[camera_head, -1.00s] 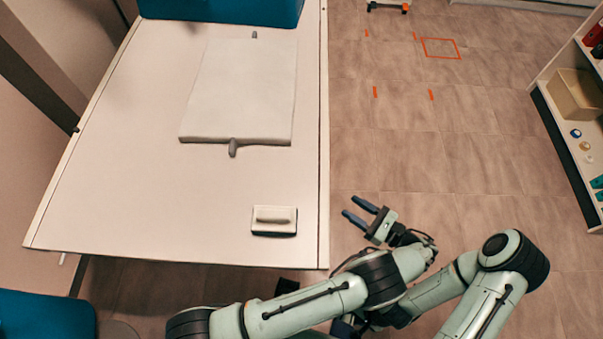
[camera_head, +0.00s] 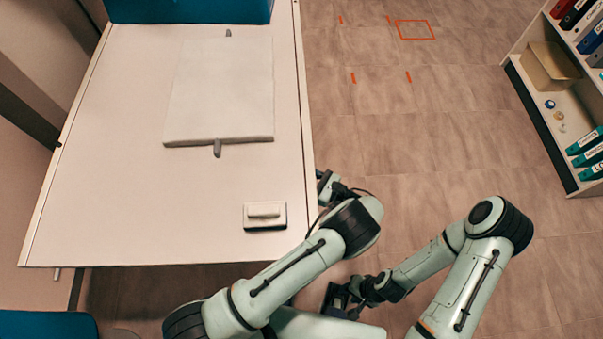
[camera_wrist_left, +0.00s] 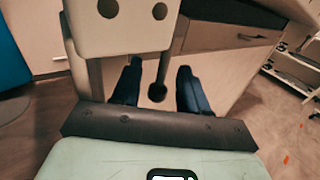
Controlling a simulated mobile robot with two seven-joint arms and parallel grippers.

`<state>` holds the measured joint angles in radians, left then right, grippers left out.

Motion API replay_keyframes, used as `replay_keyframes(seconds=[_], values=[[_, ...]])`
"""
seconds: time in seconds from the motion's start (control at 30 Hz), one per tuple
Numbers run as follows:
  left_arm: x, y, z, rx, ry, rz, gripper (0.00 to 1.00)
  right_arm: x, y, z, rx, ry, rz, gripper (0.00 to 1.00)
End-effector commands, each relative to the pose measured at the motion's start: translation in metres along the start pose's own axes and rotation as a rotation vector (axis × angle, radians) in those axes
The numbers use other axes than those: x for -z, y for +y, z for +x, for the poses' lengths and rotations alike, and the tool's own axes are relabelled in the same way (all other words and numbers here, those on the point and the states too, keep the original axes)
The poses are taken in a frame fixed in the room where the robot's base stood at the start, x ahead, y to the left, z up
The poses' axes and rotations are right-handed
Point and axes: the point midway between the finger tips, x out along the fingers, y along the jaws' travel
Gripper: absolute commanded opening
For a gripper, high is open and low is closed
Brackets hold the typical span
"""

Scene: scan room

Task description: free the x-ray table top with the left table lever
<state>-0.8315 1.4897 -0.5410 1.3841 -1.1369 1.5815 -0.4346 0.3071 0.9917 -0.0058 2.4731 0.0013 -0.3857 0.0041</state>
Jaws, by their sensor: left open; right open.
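The x-ray table top (camera_head: 120,190) is a wide pale slab at the left of the head view. A dark lever with a round knob (camera_wrist_left: 157,92) hangs below a pale edge in the left wrist view. My left gripper (camera_wrist_left: 158,68) is open, with one blue finger on each side of the lever; I cannot tell whether either touches it. In the head view my left wrist is at the table's right edge and its fingers are hidden. My right gripper (camera_head: 340,300) is low beside my left arm, open and empty, its fingers hardly visible.
A white pad (camera_head: 220,90) with grey tabs and a small white block (camera_head: 265,214) lie on the table top. A shelf with binders and a cardboard box (camera_head: 549,66) stands at the right. The floor between is clear, with orange marks (camera_head: 415,30).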

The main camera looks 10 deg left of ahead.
Motion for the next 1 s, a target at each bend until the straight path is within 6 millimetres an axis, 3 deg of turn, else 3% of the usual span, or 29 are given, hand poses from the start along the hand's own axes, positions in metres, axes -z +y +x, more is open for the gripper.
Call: replay_keyframes(seconds=[0.3,0.33,0.43,0.47,1.0], values=[[0.0002,-0.0001,0.0033,0.001,0.0,0.0,0.44,0.0,-0.0001,-0.0003,0.0,0.0,0.0,0.41],[0.0002,-0.0001,0.0032,0.0,0.0,0.0,0.37,0.0,-0.0001,-0.0003,0.0,0.0,0.0,0.41],[0.0002,-0.0001,0.0031,0.0,0.0,0.0,0.05,0.0001,-0.0001,-0.0003,0.0,0.0,0.0,0.41],[0.0002,-0.0001,0.0031,0.0,0.0,0.0,0.0,0.0,-0.0001,-0.0003,0.0,0.0,0.0,0.41],[-0.0017,-0.0044,-0.0032,0.0,0.114,-0.075,0.0,0.0005,-0.0013,-0.0032,0.0,0.001,0.0,0.41]])
